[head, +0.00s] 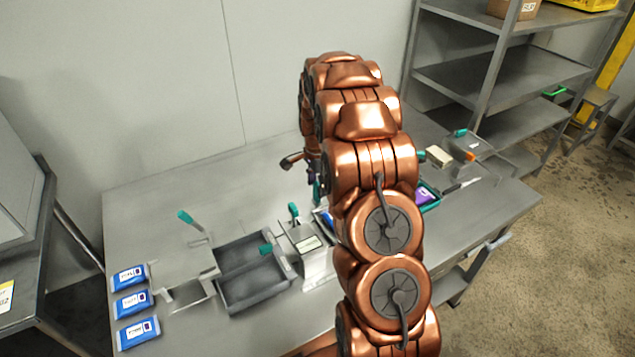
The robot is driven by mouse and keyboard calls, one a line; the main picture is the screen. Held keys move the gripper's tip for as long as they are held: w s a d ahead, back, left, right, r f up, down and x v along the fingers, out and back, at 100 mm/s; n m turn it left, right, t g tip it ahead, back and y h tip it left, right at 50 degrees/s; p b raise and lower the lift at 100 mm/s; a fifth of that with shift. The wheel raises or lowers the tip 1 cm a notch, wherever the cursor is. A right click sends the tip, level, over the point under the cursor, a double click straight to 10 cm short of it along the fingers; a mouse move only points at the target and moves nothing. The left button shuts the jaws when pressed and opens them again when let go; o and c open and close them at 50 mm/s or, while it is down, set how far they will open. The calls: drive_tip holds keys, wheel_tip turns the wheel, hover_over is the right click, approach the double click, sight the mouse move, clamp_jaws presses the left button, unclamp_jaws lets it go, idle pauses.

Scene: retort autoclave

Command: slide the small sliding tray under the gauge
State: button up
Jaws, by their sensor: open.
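My gripper (303,165) is mostly hidden behind my copper arm. One dark finger sticks out to the left above the table, and the jaws are open. A small teal-rimmed tray (433,203) with a purple packet (423,195) shows just right of my arm, partly covered by it; it may be the sliding tray. Behind it is a grey fixture (466,147) with a teal knob and an orange part, beside a pale block (438,156). I cannot tell for sure which part is the gauge. What lies directly behind my arm is hidden.
On the metal table (150,205), a dark two-part bin (285,287) stands left of my arm, next to a teal-levered fixture (305,239). A frame with a teal handle (187,217) and several blue-white packets (133,302) are further left. A shelf rack (490,60) stands behind right.

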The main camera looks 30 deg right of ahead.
drive_tip(key=shift+f, duration=0.25)
drive_tip(key=shift+c, duration=0.2)
clamp_jaws()
drive_tip(key=shift+a, duration=0.1)
